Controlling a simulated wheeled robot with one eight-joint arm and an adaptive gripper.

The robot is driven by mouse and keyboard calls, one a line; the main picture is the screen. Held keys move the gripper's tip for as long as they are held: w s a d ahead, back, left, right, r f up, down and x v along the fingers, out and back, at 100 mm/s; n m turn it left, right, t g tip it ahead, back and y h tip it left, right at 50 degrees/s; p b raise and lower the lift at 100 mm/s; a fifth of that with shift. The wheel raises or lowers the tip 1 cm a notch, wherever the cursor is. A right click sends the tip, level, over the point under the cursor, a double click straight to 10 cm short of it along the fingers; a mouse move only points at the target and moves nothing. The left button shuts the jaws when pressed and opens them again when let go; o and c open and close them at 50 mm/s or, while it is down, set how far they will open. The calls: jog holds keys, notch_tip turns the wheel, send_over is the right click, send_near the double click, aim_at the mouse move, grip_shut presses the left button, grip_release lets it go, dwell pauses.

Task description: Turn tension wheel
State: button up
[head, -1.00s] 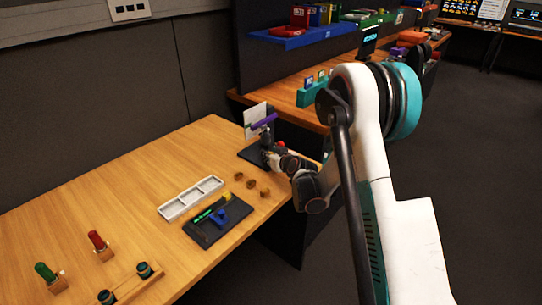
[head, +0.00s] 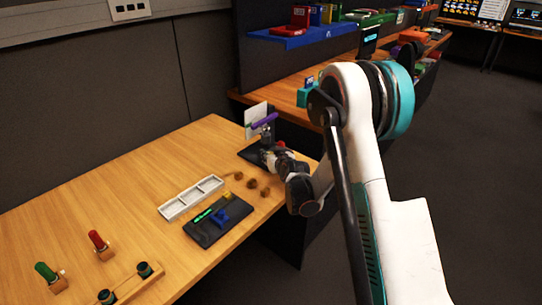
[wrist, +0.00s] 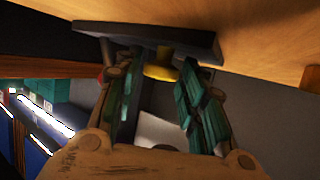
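A dark stand (head: 250,155) with a purple bar (head: 264,121) and a white card stands at the far right corner of the table. My gripper (head: 268,157) is beside this stand, with its fingers small and partly hidden in the head view. In the wrist view, my gripper's (wrist: 160,85) two teal-padded fingers are spread apart. No part in view is clearly identifiable as the tension wheel.
A dark panel (head: 205,238) with green, blue and yellow parts lies nearer, beside a white tray (head: 190,198). Several small brown knobs (head: 252,183) stand between it and my wrist. Red (head: 97,240) and green (head: 45,271) handles are at front left. The table's left middle is clear.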

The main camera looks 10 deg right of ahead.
jog(key=v, duration=1.2)
jog(key=shift+f, duration=0.1)
